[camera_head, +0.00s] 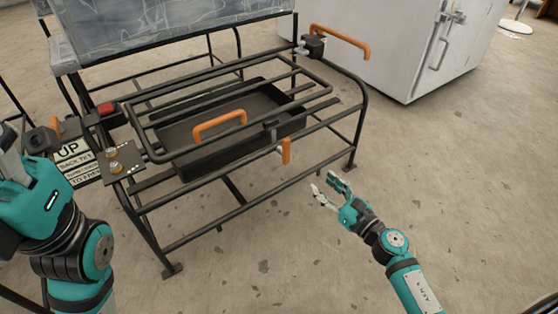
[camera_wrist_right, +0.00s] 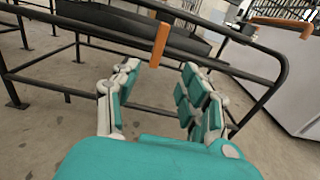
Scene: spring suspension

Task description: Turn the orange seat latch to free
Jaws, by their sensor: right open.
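A short orange lever (camera_head: 286,151) hangs roughly upright at the front rail of the black metal frame (camera_head: 190,239). In the right wrist view the orange lever (camera_wrist_right: 159,45) stands ahead, between and beyond my fingers. My right gripper (camera_head: 327,189) is open and empty, in front of the frame and a little to the right of the lever, apart from it. It also shows open in the wrist view (camera_wrist_right: 162,82). My left gripper (camera_head: 22,165) is at the left edge near a sign; its fingers are partly cut off. I cannot tell which orange part is the seat latch.
An orange loop handle (camera_head: 220,124) sits at the black tray (camera_head: 262,106) inside the frame. Another orange bar (camera_head: 341,41) sticks out at the frame's back right. A sign (camera_head: 80,160) reading "UP" is at left. A white cabinet (camera_head: 400,50) stands behind. Floor at right is clear.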

